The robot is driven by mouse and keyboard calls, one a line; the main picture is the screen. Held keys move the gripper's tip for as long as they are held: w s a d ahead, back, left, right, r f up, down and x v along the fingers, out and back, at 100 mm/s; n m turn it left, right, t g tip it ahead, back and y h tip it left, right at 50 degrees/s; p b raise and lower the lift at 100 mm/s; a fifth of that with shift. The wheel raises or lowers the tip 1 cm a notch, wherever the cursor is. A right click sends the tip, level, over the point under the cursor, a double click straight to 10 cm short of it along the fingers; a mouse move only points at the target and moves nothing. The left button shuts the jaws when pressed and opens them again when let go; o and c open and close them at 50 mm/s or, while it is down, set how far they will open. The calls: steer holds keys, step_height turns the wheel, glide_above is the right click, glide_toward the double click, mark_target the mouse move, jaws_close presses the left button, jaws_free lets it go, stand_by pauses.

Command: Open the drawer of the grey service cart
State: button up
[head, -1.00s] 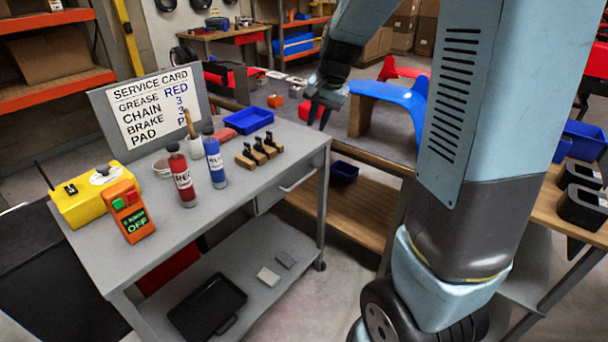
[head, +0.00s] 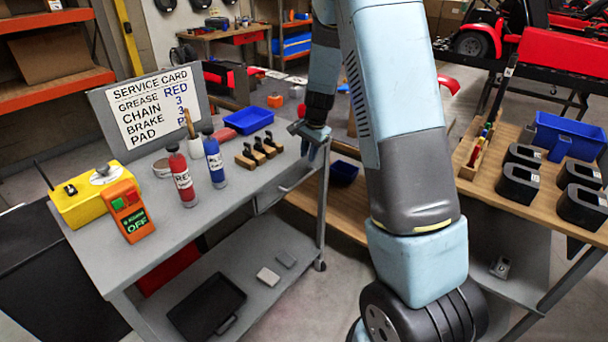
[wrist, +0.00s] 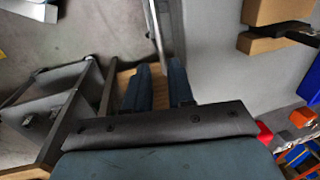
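The grey service cart (head: 235,185) stands at the left in the head view, its drawer (head: 268,198) under the right end of the top. The drawer looks shut, with a pale bar handle (head: 297,181) on its front. My gripper (head: 310,152) hangs pointing down by the cart's right edge, just above the handle. In the wrist view the two dark fingers (wrist: 160,88) are apart, with the handle (wrist: 156,32) ahead of the gap between them. I cannot tell whether either finger touches it. The cart's grey top (wrist: 212,50) is right of the fingers.
The top holds a red bottle (head: 181,178), a blue bottle (head: 214,162), a blue tray (head: 249,120) and a wooden block with black-topped pieces (head: 262,153). A wooden workbench (head: 480,190) stands at the right.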

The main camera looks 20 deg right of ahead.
mark_target(304, 178)
steer(key=f, duration=0.3)
steer(key=w+f, duration=0.1)
steer(key=f, duration=0.2)
steer(key=a+f, duration=0.1)
steer(key=f, duration=0.2)
steer(key=shift+w+f, duration=0.2)
steer(key=shift+f, duration=0.1)
jaws_close()
